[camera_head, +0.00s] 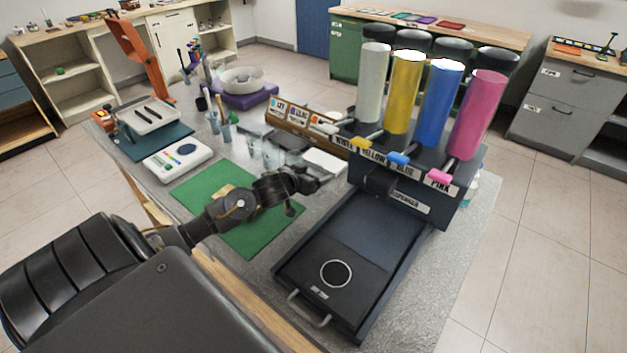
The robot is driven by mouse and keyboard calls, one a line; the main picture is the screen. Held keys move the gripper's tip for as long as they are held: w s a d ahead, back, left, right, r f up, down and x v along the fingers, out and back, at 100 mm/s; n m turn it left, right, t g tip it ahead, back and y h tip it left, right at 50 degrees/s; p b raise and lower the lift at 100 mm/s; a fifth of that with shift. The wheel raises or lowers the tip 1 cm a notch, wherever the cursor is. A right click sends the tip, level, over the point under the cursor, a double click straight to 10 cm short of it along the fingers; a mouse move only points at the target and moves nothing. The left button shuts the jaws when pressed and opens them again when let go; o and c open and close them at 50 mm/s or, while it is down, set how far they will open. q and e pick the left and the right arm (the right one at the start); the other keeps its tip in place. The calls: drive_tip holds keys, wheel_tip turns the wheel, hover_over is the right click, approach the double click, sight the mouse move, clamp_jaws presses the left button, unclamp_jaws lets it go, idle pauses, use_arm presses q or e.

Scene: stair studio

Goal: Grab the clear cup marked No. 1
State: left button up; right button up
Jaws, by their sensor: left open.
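Clear, glassy cups (271,155) stand close together on the table behind the green mat, in the head view. They are faint, and I cannot read a No. 1 mark on any of them. My left gripper (308,187) is open above the far right part of the green mat (245,228), in front of the cups and to their right. I see nothing between its dark fingers. The gripper and wrist may hide part of what stands behind them. My right gripper is not in view.
A dispenser (430,185) with white, yellow, blue and pink cylinders stands right of the gripper. Its dark tray (372,240) reaches toward me. A labelled wooden rack (306,122) is behind the cups. A white device (178,158) lies left.

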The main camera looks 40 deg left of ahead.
use_arm(q)
drive_tip(key=shift+w+f, duration=0.2)
drive_tip(key=shift+w, duration=0.3)
drive_tip(key=c, duration=1.1)
drive_tip(key=shift+o, duration=0.2)
drive_tip(key=shift+r, duration=0.6)
drive_tip(key=s+r+p, duration=0.2)
drive_tip(key=s+r, duration=0.9)
drive_tip(key=s, duration=0.3)
drive_tip(key=shift+a+r, duration=0.3)
drive_tip(key=shift+r, duration=0.05)
